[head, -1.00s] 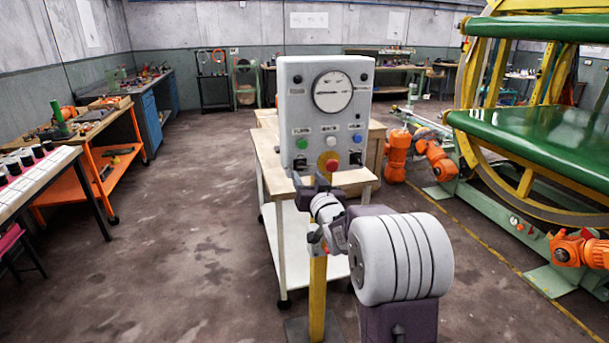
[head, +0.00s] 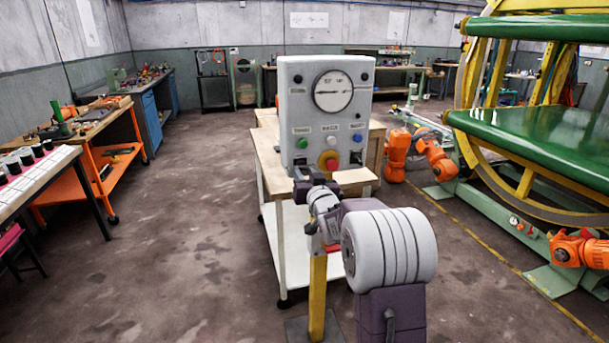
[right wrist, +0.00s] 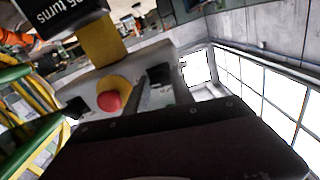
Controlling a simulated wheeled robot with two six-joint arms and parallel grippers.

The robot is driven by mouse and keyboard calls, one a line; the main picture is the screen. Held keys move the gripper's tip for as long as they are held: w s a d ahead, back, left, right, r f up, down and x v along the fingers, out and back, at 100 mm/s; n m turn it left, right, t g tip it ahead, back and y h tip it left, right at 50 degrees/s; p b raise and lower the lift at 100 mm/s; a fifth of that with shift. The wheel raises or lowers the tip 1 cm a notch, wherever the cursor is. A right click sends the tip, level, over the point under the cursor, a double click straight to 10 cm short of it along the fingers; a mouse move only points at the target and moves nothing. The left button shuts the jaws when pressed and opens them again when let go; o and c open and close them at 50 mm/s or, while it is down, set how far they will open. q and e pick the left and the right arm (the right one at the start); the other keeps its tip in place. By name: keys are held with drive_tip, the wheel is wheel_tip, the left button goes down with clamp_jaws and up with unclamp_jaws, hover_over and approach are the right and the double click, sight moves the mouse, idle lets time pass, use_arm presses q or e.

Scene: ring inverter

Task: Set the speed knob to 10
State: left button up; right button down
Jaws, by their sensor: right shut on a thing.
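The grey control box (head: 345,105) stands upright on a white-legged cart in the head view, with a dial gauge (head: 333,91) at its top. My right gripper (head: 304,180) is at the lower left of its face, shut on a black knob. The knob (right wrist: 160,74) shows between the two fingers in the right wrist view. In the head view the gripper hides it. Its label and setting cannot be read. A second black knob (head: 356,158) sits at the lower right. My left gripper is not in view.
A red stop button on a yellow base (head: 328,161) is close beside my right gripper; it also shows in the right wrist view (right wrist: 109,101). Green (head: 302,143), white (head: 330,140) and blue (head: 358,138) buttons sit above. A yellow post (head: 318,290) stands below my arm.

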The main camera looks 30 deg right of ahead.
drive_tip(key=n+b, duration=0.1)
drive_tip(key=n, duration=0.1)
drive_tip(key=n+b, duration=0.2)
drive_tip(key=shift+d+f+n+b, duration=0.1)
drive_tip(key=shift+f+n+b, duration=0.1)
drive_tip(key=shift+n+b, duration=0.1)
drive_tip(key=n+b, duration=0.4)
drive_tip(key=n, duration=0.1)
drive_tip(key=shift+s+d, duration=0.1)
drive_tip(key=shift+r+n+b, duration=0.15)
drive_tip(key=shift+n+b, duration=1.1)
drive_tip(key=shift+n, duration=1.15)
drive_tip(key=shift+r+n+b, duration=0.15)
drive_tip(key=shift+n+b, duration=1.1)
drive_tip(key=shift+n, duration=1.45)
drive_tip(key=c, duration=1.1)
unclamp_jaws()
drive_tip(key=shift+r, duration=0.1)
